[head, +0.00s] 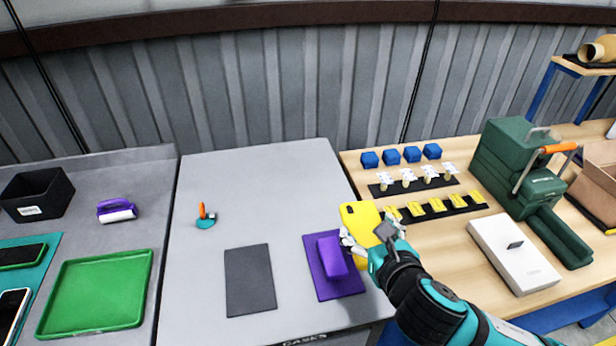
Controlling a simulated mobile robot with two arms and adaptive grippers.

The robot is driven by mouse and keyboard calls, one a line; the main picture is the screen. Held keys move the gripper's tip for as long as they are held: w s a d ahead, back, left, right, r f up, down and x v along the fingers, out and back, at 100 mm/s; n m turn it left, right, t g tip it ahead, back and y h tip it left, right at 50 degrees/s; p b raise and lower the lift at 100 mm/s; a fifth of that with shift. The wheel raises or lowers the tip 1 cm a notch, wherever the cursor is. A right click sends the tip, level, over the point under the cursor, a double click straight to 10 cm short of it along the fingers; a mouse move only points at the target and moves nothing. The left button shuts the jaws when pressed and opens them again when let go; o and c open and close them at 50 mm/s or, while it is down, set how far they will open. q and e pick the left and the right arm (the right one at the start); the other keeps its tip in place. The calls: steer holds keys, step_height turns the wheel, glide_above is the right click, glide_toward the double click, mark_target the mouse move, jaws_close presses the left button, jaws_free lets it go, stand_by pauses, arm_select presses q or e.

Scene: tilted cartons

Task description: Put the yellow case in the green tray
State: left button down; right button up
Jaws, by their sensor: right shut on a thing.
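The yellow case (361,219) is a phone case, held near the right edge of the grey middle table, beside the purple mat. My right gripper (368,244) is shut on it, with my arm reaching in from the lower right. The gripper hides part of the case, and I cannot tell whether the case touches the table. The green tray (97,290) lies flat and empty on the left table. My left gripper is not in view.
A purple block (331,257) lies on a purple mat (313,266). A bare dark mat (249,280) and a small orange-and-teal tool (205,217) are on the middle table. A black bin (37,195), a purple-handled roller (117,211) and phones (12,308) surround the tray.

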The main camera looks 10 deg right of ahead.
steer(key=shift+s+d+f, duration=0.1)
steer(key=shift+s+f, duration=0.05)
steer(key=shift+f, duration=0.2)
steer(key=s+f+p, duration=0.1)
steer(key=s+f, duration=0.7)
steer(key=f, duration=0.1)
steer(key=shift+s+d+p, duration=0.2)
steer(key=shift+d+p, duration=0.1)
steer(key=shift+d, duration=0.1)
